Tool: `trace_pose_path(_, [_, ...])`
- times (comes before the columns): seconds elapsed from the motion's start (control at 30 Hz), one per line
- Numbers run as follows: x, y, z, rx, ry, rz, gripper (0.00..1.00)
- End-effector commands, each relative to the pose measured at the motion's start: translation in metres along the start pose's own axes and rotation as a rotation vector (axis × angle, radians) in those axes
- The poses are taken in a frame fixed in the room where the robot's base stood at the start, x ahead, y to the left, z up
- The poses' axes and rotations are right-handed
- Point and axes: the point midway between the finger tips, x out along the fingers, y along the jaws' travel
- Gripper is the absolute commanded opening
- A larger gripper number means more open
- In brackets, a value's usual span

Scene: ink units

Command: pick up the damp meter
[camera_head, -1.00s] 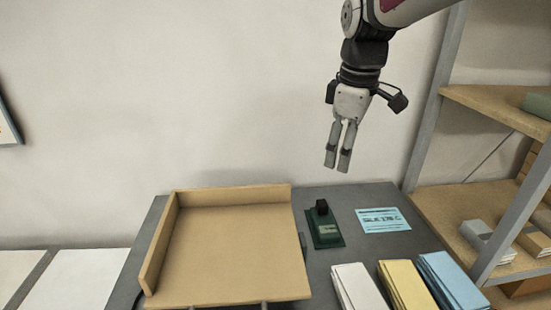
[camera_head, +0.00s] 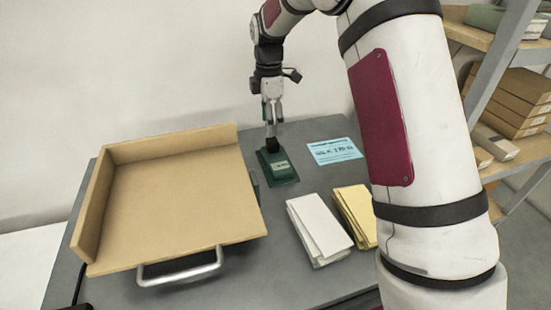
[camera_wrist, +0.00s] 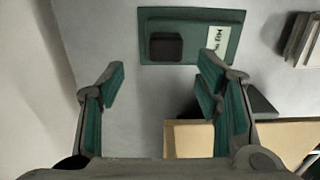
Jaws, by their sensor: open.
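The damp meter appears to be the dark green flat block with a black raised knob and a small pale label (camera_head: 278,167), lying on the grey table. It also shows at the top of the wrist view (camera_wrist: 200,50). My gripper (camera_head: 272,122) points down just above the knob in the head view. In the wrist view my gripper (camera_wrist: 162,82) has its two fingers well apart with nothing between them. The meter lies beyond the fingertips there, with the knob between their lines. I cannot tell the exact height gap.
A tan tray (camera_head: 185,195) with raised sides and a metal handle (camera_head: 180,268) stands left of the meter. A blue card (camera_head: 334,151) lies to its right. White (camera_head: 318,228) and yellow (camera_head: 352,212) stacks lie in front. Shelving (camera_head: 512,75) stands at the right.

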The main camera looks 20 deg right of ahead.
Motion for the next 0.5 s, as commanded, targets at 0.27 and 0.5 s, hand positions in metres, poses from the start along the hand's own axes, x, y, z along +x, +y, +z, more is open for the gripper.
trace_pose_path(0.27, [0.023,-0.001,0.0,0.0,0.0,0.0,0.58])
trace_pose_path(0.5, [0.054,-0.008,0.007,0.002,0.0,-0.003,0.58])
